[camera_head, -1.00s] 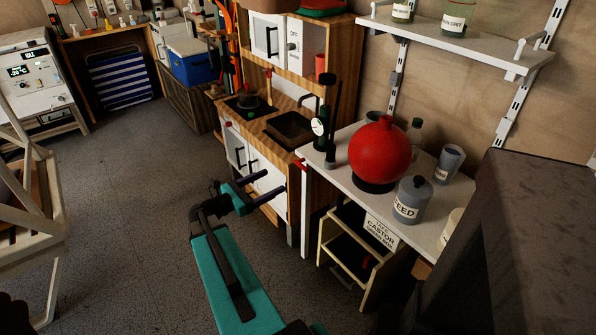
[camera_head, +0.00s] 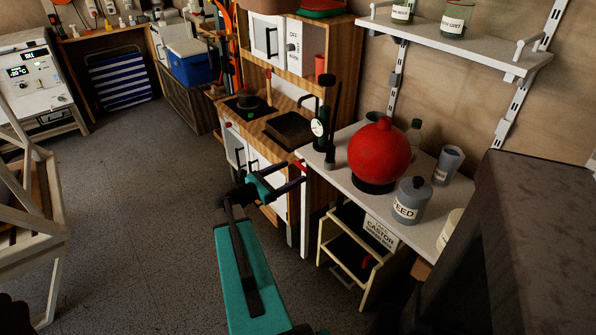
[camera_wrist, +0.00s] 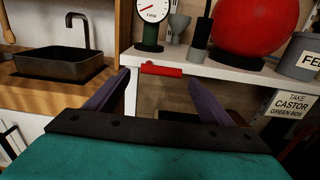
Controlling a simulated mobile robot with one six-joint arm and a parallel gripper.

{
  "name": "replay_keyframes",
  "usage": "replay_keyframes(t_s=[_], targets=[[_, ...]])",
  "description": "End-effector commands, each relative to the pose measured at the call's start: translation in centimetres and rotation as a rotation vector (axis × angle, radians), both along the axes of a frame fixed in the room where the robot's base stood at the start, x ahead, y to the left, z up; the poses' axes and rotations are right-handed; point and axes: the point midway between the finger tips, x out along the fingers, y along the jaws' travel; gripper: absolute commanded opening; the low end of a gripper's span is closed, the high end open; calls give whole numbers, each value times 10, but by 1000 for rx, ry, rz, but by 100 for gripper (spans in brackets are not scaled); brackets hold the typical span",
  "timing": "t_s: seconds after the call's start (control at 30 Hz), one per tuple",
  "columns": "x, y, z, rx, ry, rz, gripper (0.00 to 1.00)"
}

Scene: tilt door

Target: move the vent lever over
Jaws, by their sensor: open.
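A short red lever (camera_wrist: 161,70) sticks out at the front left corner of the white table in the wrist view. I take it for the vent lever, though no label shows on it. In the head view the red lever (camera_head: 298,164) is a small red piece at the table's left corner, partly hidden by my gripper. My gripper (camera_head: 297,174) is open and empty beside that corner. In the wrist view the two dark fingers of my gripper (camera_wrist: 160,82) stand apart, with the lever showing between and just beyond their tips. I cannot tell whether they touch it.
The white table (camera_head: 440,222) holds a red round flask (camera_head: 379,150), a dial gauge (camera_head: 319,127) and a grey FEED jar (camera_head: 411,200). A wooden kitchen unit with a dark sink (camera_head: 289,130) stands left of it. A small drawer stand is below.

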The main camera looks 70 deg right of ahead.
Motion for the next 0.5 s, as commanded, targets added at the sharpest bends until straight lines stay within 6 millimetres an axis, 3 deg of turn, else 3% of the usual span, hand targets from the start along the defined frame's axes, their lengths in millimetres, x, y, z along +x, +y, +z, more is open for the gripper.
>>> replay_keyframes(t_s=[0.2,0.5], targets=[[-15,-24,0,-1,1,-1,75],[-24,-39,0,0,0,1,75]])
